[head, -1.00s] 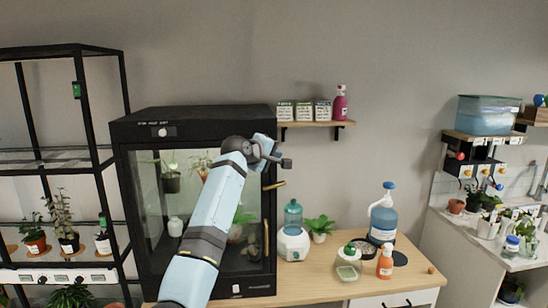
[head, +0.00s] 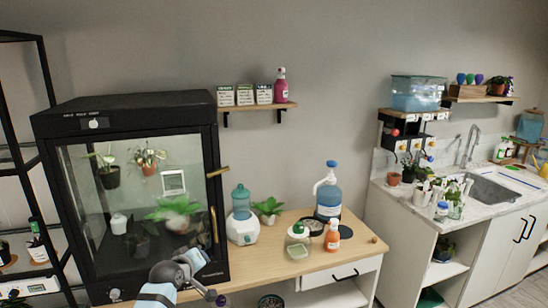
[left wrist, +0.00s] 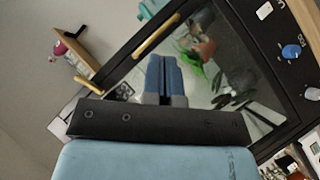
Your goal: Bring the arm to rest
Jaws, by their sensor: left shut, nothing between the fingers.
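My left arm comes in at the bottom of the head view, and its gripper (head: 219,298) is low in front of the wooden bench top, near the lower right corner of the black glass-fronted plant cabinet (head: 128,112). In the left wrist view the blue fingers of my left gripper (left wrist: 164,78) lie side by side, shut and empty. My right gripper is in neither view.
The wooden bench (head: 292,266) holds a humidifier (head: 241,222), a potted plant (head: 267,208), a blue jug (head: 328,197) and an orange spray bottle (head: 332,236). A shelf (head: 262,106) hangs above. A sink counter (head: 425,198) stands at the right, past a gap.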

